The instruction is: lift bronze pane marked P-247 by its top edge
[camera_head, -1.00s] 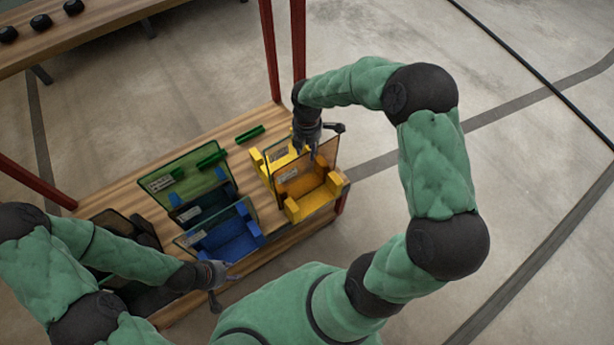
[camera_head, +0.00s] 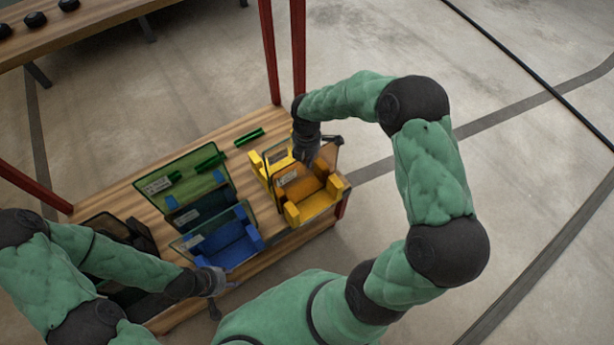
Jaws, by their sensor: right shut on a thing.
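The bronze pane (camera_head: 321,166) stands upright in an orange-yellow holder at the right end of the wooden bench. It bears a small pale label (camera_head: 287,179), too small to read. My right gripper (camera_head: 306,160) is over the pane's top edge and shut on it; the fingertips are partly hidden and dark against the pane. The pane's lower part is still down among the holder's blocks (camera_head: 317,205). My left gripper (camera_head: 213,288) is near the bench's front edge, below the blue holder, away from the bronze pane; its fingers are too small to judge.
A blue holder (camera_head: 236,247) with a clear pane stands left of the orange one. A green pane (camera_head: 185,170) stands behind it. Green bars (camera_head: 249,137) lie at the back. Red posts (camera_head: 299,50) rise behind my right gripper.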

